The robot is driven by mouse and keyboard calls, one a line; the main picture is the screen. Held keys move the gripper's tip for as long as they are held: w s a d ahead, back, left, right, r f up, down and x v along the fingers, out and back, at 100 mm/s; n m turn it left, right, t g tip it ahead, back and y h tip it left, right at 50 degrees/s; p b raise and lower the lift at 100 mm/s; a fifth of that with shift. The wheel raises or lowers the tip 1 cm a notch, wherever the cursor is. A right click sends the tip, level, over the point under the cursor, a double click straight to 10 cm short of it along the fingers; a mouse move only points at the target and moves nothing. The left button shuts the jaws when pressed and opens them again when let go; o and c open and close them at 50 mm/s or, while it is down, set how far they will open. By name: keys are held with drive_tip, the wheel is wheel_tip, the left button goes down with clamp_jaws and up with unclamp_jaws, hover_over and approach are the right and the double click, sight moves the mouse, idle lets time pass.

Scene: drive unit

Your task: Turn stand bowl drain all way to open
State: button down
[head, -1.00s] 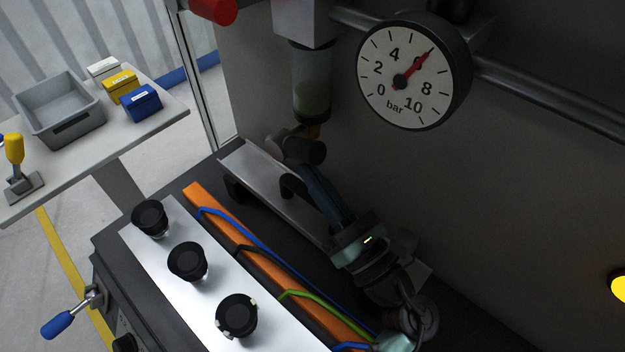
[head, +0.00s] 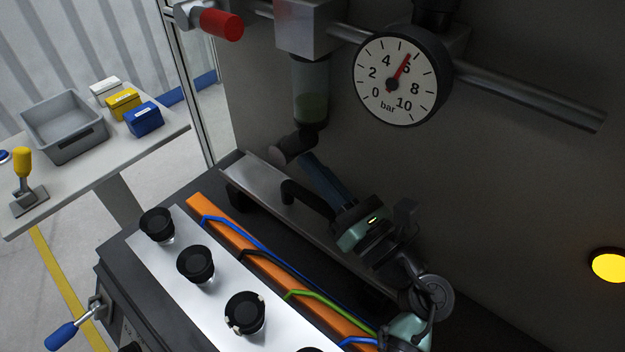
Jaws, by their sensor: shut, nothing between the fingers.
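The stand bowl (head: 310,88) is a clear cylinder with greenish contents, hanging under a grey metal block on the back wall. Its dark drain (head: 292,149) sits just under the bowl, with a rounded end towards the left. My gripper (head: 307,160) reaches up from the lower right, with long dark blue fingers shut together and a teal body. The fingertips are right at the drain's lower side; I cannot tell whether they touch it. The fingers hide part of the drain's underside, and its exact setting is unclear.
A round gauge (head: 400,80) reads about 6 bar, right of the bowl. A red handle (head: 221,24) is at upper left. A metal tray (head: 262,190), an orange duct (head: 250,255) with cables and several black knobs lie below. A table with a grey bin (head: 64,125) stands left.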

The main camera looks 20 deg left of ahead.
sight(299, 134)
drive_tip(key=shift+w+a+r, duration=0.2)
drive_tip(key=shift+a+r, duration=0.2)
drive_tip(key=shift+r, duration=0.35)
drive_tip(key=shift+w+a+r, duration=0.15)
drive_tip(key=shift+a+r, duration=0.3)
drive_tip(key=shift+r, duration=0.35)
drive_tip(key=shift+w+a+r, duration=0.2)
drive_tip(key=shift+a+r, duration=0.2)
drive_tip(key=shift+r, duration=0.35)
drive_tip(key=shift+a+r, duration=0.15)
drive_tip(key=shift+r, duration=0.05)
drive_tip(key=b+v, duration=0.2)
drive_tip(key=v, duration=1.1)
drive_tip(key=shift+f, duration=0.25)
